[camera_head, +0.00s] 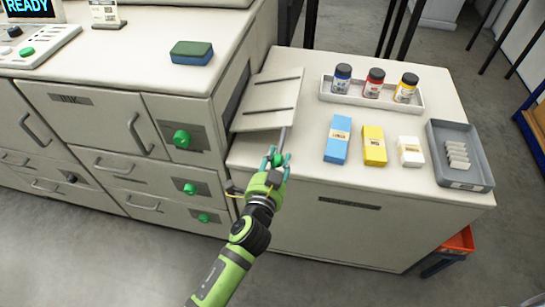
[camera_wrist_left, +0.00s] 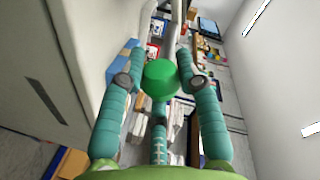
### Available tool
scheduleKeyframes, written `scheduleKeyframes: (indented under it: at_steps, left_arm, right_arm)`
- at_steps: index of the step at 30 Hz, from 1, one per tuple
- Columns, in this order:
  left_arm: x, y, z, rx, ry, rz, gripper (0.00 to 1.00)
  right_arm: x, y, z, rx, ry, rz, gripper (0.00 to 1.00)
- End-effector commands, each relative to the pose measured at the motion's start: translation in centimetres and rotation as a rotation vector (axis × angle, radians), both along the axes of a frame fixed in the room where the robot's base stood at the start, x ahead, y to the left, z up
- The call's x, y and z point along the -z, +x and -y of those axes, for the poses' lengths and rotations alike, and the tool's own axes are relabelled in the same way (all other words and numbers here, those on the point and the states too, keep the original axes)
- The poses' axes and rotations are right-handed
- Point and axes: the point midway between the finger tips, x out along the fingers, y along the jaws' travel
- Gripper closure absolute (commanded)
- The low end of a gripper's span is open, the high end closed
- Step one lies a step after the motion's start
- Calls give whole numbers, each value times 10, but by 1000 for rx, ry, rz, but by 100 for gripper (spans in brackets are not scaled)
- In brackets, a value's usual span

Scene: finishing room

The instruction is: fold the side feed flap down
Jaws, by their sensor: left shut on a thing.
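The side feed flap (camera_head: 270,97) is a cream panel with two dark strips. It stands out from an opening in the right side of the cream machine (camera_head: 130,22), over the side cabinet's top. Its exact tilt is hard to judge. A thin grey rod runs from its front edge to a green knob (camera_head: 278,160). My left gripper (camera_head: 276,161) is shut on this knob. In the left wrist view the round green knob (camera_wrist_left: 160,78) sits between my teal fingers, with the pale rod above it. My right gripper is in neither view.
On the cabinet top (camera_head: 310,178), right of the flap, stand a white tray (camera_head: 345,97) with three jars, blue, yellow and white boxes, and a grey tray (camera_head: 477,178). A green-and-blue block (camera_head: 191,53) lies on the machine. Green knobs (camera_head: 182,139) stick out of its front.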

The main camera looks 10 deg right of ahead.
Motion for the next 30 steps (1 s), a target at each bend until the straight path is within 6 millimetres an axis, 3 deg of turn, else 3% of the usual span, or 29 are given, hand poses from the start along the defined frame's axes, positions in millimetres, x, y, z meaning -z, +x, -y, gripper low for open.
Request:
scheduleKeyframes:
  at_steps: [1,6,25,26,27,30]
  left_arm:
    - [12,1,-4,-12,30,-2,100]
    - [21,1,-3,-13,94,20,100]
    - [29,0,-3,-14,143,31,100]
    - [29,0,-4,-14,143,31,58]
    - [29,0,-3,-13,143,32,42]
    - [27,0,-2,-10,139,35,42]
  right_arm:
    - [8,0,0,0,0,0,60]
    - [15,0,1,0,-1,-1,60]
    - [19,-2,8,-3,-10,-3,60]
    - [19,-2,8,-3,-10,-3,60]
    - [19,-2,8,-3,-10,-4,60]
    - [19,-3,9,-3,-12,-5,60]
